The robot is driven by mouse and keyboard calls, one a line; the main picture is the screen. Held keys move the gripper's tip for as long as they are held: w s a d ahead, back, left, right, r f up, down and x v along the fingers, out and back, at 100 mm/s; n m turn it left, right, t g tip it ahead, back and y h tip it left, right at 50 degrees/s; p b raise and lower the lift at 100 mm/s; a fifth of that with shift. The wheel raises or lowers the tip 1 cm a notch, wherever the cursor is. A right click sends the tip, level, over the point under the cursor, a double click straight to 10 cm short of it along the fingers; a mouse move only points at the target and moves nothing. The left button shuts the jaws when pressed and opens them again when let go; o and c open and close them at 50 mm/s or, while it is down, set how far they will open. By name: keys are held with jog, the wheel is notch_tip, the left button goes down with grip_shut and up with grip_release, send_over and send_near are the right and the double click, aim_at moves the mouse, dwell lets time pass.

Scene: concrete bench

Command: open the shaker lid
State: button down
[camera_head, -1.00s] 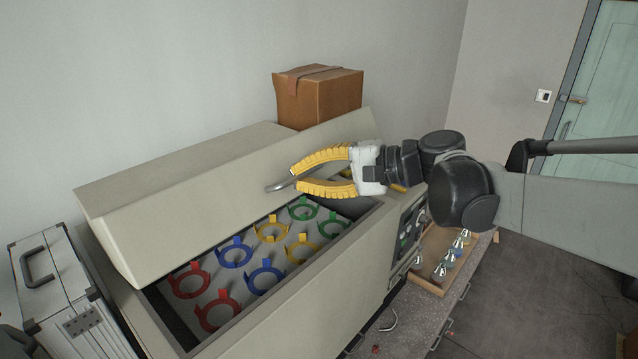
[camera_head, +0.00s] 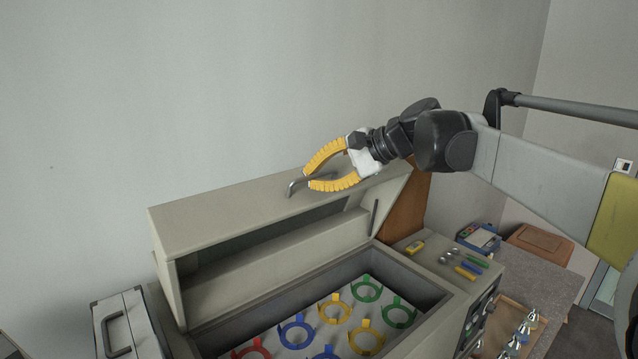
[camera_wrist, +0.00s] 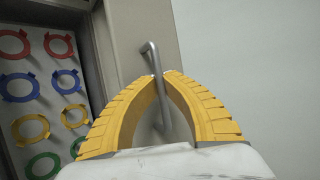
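The shaker (camera_head: 430,322) is a beige box with its lid (camera_head: 225,218) raised steeply at the back, so the chamber is open toward me. A grey bent bar handle (camera_head: 294,187) is on the lid. My gripper (camera_head: 308,179) has two yellow ribbed fingers closed around this handle. In the wrist view the fingertips (camera_wrist: 162,74) nearly meet with the handle (camera_wrist: 151,55) between them. Red, blue, yellow and green ring clamps sit on the platform inside. The lower part of the chamber is cut off by the frame edge.
A silver case (camera_head: 130,325) stands at the left of the shaker. A brown box (camera_head: 408,205) is behind the lid at the right. Small tools lie on the shaker's right top. A wooden tray (camera_head: 519,318) with several flasks is on the bench at right.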

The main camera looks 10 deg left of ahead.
jog(key=shift+w+a+r, duration=0.1)
jog(key=shift+w+a, duration=0.05)
jog(key=shift+a, duration=0.05)
jog(key=c, duration=1.5)
grip_release()
jog(key=shift+c, duration=0.2)
jog(key=shift+d, duration=0.15)
jog(key=v, duration=1.2)
jog(key=s+d+f+n+t+h+b, duration=0.1)
jog(key=s+d+f+h+b, duration=0.2)
jog(key=s+d+f+b, duration=0.5)
jog(key=s+d+f+n+t+h+b, duration=0.2)
jog(key=s+d+f+b, duration=0.7)
jog(key=f+b, duration=1.1)
jog(key=s+d+f+n+t+h+b, duration=0.2)
jog(key=s+d+f+h+b, duration=0.4)
jog(key=f, duration=3.6)
jog(key=s+d+b, duration=0.3)
jog(key=b, duration=0.6)
jog(key=shift+s+d+f, duration=0.2)
jog(key=shift+d, duration=0.1)
